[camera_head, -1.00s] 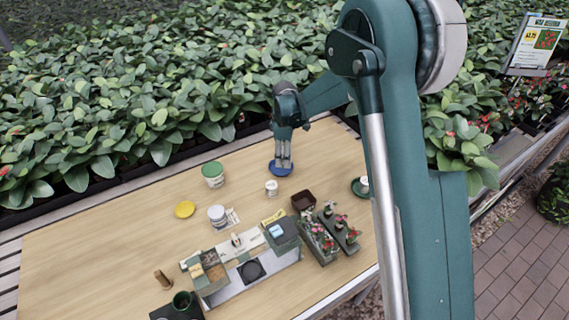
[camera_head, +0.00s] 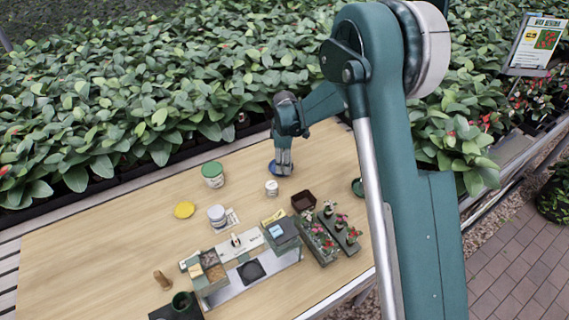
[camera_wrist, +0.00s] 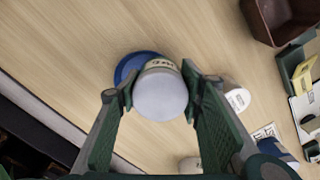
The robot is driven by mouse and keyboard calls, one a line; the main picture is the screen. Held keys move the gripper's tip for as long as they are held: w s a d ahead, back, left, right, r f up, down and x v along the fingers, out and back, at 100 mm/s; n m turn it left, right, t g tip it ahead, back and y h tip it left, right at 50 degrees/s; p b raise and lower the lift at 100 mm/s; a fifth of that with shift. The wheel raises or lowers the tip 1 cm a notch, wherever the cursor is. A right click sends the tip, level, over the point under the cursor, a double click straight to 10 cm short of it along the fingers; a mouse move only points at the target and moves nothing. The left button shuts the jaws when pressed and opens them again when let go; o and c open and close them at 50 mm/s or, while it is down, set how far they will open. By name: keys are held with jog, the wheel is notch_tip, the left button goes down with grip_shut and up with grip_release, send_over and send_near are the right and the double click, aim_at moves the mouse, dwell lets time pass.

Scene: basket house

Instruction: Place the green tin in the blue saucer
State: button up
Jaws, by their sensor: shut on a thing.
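My gripper (camera_head: 284,166) is shut on a round tin (camera_wrist: 160,95) with a smooth pale grey-white top and a cream label with dark print. The fingers press on both sides of it in the wrist view. The blue saucer (camera_wrist: 126,68) shows partly behind the tin there. In the head view, the saucer (camera_head: 273,169) is largely hidden by my gripper, just over it. I cannot tell whether the tin touches the saucer. A white tin with a green lid (camera_head: 212,174) stands on the table to the left, apart from my gripper.
A small white tub (camera_head: 271,188) stands close in front of my gripper. A brown square box (camera_head: 303,202), potted plants (camera_head: 341,230) and a model stall (camera_head: 250,262) are nearer the front. A yellow saucer (camera_head: 184,209) lies left. The back left of the table is clear.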

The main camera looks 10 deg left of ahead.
jog(key=shift+f, duration=0.35)
jog(key=o, duration=0.9)
jog(key=shift+o, duration=0.2)
jog(key=shift+r, duration=0.15)
notch_tip(320, 180, up, 13)
jog(key=shift+f+p, duration=0.2)
jog(key=shift+p, duration=0.6)
